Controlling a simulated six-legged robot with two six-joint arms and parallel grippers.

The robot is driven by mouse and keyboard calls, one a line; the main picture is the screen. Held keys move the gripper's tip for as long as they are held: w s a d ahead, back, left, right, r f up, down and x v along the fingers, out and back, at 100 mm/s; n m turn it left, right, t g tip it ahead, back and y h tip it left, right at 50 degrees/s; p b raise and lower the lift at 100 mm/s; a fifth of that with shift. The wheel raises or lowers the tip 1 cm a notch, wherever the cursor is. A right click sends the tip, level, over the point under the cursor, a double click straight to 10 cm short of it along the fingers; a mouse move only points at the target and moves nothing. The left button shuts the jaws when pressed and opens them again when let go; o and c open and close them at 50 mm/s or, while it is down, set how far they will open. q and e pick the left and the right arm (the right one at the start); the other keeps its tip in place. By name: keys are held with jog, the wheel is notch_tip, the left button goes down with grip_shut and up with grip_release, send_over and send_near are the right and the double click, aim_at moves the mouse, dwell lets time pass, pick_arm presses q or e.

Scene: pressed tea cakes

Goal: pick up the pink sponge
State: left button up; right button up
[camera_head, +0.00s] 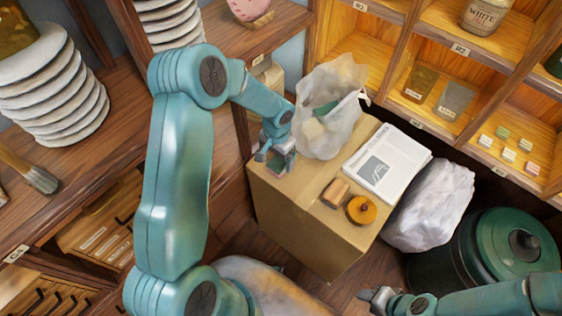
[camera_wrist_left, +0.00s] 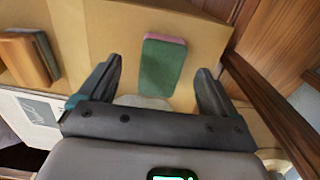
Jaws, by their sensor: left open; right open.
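A small block, green on its large face with a pink strip along one end, is the sponge (camera_wrist_left: 162,68); it lies on the cardboard box top in the left wrist view. My left gripper (camera_head: 272,154) points down there, open and empty. In the wrist view its fingers (camera_wrist_left: 159,70) stand apart on either side of the sponge, with gaps on both sides. My right gripper (camera_head: 374,296) is open at the bottom, away from the box.
On the cardboard box (camera_head: 305,225) are a clear plastic bag (camera_head: 340,90) with green content, a printed booklet (camera_head: 388,162), a small brown block (camera_head: 335,193) and an orange round lidded thing (camera_head: 361,210). The bag stands close to my left gripper. A green canister (camera_head: 500,250) stands lower right.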

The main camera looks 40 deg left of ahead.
aim_at(278, 163)
pick_arm(q)
jog(key=f, duration=0.5)
jog(key=shift+w+a+f+p, duration=0.1)
jog(key=shift+w+a+p, duration=0.1)
jog(key=shift+w+p, duration=0.15)
jog(key=c, duration=1.1)
notch_tip(278, 163, up, 20)
jog(key=shift+r, duration=0.1)
